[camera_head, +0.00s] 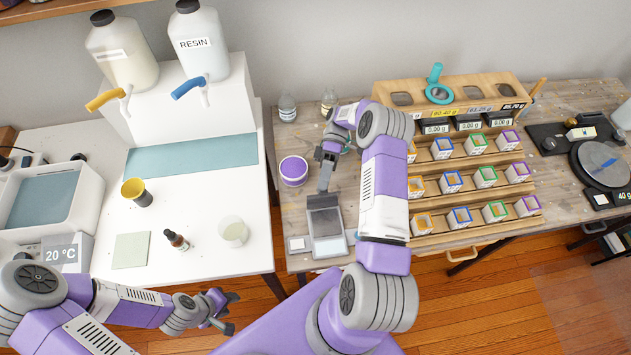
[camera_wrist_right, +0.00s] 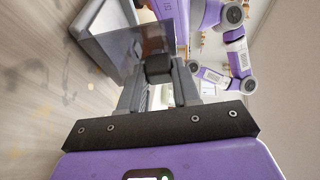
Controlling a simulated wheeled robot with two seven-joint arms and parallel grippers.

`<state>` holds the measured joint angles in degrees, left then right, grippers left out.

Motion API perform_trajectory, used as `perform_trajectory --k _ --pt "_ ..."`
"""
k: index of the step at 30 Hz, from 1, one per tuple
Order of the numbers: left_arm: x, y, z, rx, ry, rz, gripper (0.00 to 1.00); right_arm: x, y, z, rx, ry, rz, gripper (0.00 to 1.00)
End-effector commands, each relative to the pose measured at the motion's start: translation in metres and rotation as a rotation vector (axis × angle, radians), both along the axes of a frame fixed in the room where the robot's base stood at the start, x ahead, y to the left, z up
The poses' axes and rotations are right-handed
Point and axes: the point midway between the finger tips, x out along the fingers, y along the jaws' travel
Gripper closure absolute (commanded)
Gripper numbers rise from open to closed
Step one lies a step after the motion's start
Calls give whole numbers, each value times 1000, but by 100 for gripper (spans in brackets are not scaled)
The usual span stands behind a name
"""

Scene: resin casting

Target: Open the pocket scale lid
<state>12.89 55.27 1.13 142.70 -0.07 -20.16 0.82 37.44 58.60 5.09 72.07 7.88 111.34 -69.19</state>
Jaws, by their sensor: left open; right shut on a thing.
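The pocket scale (camera_head: 329,246) lies on the wooden bench near its front left edge. Its dark, see-through lid (camera_head: 323,216) stands raised at the far side of the pale weighing surface. In the right wrist view the lid (camera_wrist_right: 122,50) is a dark panel at the fingers, with the grey scale body (camera_wrist_right: 92,17) beyond it. My right gripper (camera_head: 325,184) is shut on the lid at its far edge; the exact contact is partly hidden. My left gripper (camera_head: 229,311) is open and empty, in front of the white table and away from the scale.
A small white square item (camera_head: 298,244) lies just left of the scale. A wooden rack (camera_head: 470,232) with several small boxes stands to the right of my right arm. The white table (camera_head: 215,260) is at left.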

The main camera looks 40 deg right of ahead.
Motion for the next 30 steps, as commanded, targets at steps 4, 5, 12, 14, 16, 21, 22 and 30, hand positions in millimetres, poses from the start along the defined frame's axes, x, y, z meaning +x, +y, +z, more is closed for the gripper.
perform_trajectory --k 4,5,12,14,16,21,22,30 --pt "0 0 -3 0 0 0 57 -2 -2 -2 14 22 -9 100" --pt "0 0 -3 0 0 0 57 -2 -2 -2 16 24 -9 100" --pt "0 0 -4 0 0 0 57 -3 -3 -2 19 32 -10 100" --pt "0 0 -3 0 0 0 57 -3 -3 -2 19 32 -10 100" --pt "0 0 -3 0 0 0 57 -3 -3 -2 19 32 -10 100" --pt "0 0 -4 0 0 0 57 -3 -3 -2 19 32 -9 52" --pt "0 0 -4 0 0 0 57 -3 -3 -2 19 32 -9 47" --pt "0 0 -4 0 0 0 57 -3 -3 -1 17 32 -8 43"
